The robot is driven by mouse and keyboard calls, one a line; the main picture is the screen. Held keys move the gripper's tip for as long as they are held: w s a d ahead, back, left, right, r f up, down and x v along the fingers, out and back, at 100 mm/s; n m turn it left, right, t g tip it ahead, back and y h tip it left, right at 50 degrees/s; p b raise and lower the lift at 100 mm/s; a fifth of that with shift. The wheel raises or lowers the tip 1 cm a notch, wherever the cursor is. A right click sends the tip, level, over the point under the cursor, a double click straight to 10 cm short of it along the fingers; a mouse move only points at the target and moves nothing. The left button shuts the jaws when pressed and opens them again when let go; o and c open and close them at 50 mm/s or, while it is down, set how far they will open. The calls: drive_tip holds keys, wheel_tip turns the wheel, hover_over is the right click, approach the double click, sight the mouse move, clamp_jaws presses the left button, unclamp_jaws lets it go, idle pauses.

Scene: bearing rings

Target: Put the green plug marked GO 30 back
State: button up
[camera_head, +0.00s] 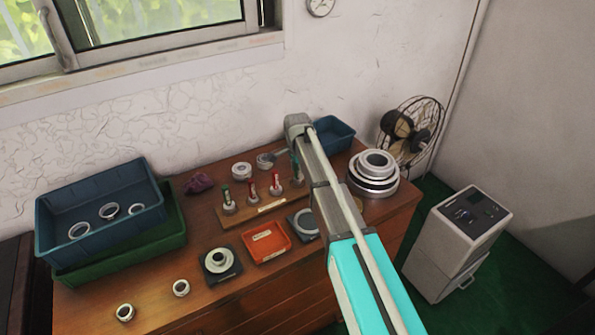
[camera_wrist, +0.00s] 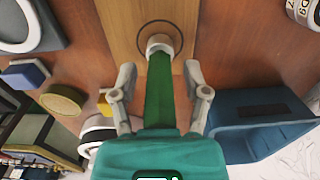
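A green plug (camera_wrist: 159,92) stands between the fingers of my gripper (camera_wrist: 160,80) in the wrist view. Its pale metal end (camera_wrist: 160,43) is at the wooden rack (camera_wrist: 126,20), inside a dark ring mark. The fingers lie on both sides of the green handle with visible gaps. In the head view this green plug (camera_head: 296,166) is at the right end of the rack (camera_head: 264,210), and my arm hides most of the gripper. Another green-topped plug (camera_head: 226,194) and two red plugs (camera_head: 252,189) (camera_head: 275,183) stand to its left. I cannot read their markings.
A blue bin (camera_head: 335,134) is close behind the rack's right end; it also shows in the wrist view (camera_wrist: 240,140). Stacked rings (camera_head: 374,180) stand to the right. An orange tray (camera_head: 266,243) and dark plates lie in front. Blue and green crates (camera_head: 100,240) are at left.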

drive_tip(key=shift+r, duration=0.15)
wheel_tip(320, 180, up, 12)
drive_tip(key=p, duration=1.2)
idle(0.4)
idle(0.6)
drive_tip(key=s+d+n, duration=1.1)
drive_tip(key=s+d, duration=1.2)
drive_tip(key=s, duration=0.3)
